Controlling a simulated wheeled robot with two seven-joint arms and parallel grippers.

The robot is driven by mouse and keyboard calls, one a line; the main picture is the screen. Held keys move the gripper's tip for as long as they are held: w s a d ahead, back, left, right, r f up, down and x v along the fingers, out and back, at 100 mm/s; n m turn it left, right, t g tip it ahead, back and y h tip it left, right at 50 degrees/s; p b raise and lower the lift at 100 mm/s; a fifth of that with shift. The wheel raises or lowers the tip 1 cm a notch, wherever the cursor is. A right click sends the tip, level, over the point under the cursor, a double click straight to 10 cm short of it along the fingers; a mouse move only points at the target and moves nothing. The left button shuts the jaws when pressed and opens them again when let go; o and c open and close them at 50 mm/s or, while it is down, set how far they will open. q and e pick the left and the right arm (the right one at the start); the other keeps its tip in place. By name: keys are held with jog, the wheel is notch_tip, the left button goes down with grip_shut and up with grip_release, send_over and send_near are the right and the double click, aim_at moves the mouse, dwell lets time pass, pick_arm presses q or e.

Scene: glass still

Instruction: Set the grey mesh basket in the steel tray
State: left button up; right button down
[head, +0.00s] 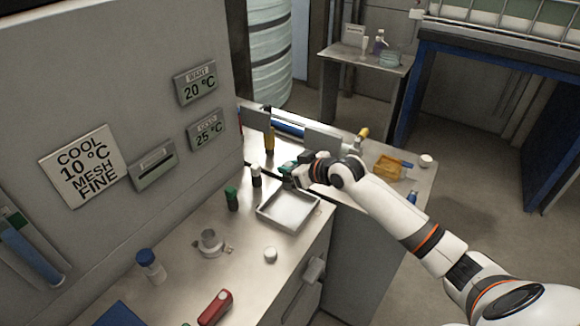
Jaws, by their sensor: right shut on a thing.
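The steel tray (272,216) is a shallow, pale, square-cornered tray on the steel bench, and it looks empty. A small grey round piece with side lugs (210,243) stands on the bench left of the tray. It may be the grey mesh basket, but I cannot make out any mesh. My left gripper is not in view.
A green-capped vial (232,199) and a dark white-capped vial (256,176) stand left of the tray. An amber dish (388,168) is at the right. A wall panel bounds the left.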

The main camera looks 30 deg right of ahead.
aim_at(290, 189)
notch_tip(290, 189, down, 6)
jog(key=b, duration=0.4)
jog(key=shift+f+b, duration=0.8)
jog(key=shift+f, duration=0.4)
jog(key=shift+f+b, duration=0.35)
jog(key=shift+f, duration=0.15)
jog(key=c, duration=1.1)
grip_release()
jog(key=shift+s, duration=0.1)
jog(key=b+v, duration=0.1)
jog(key=v, duration=1.1)
jog(key=shift+d, duration=0.1)
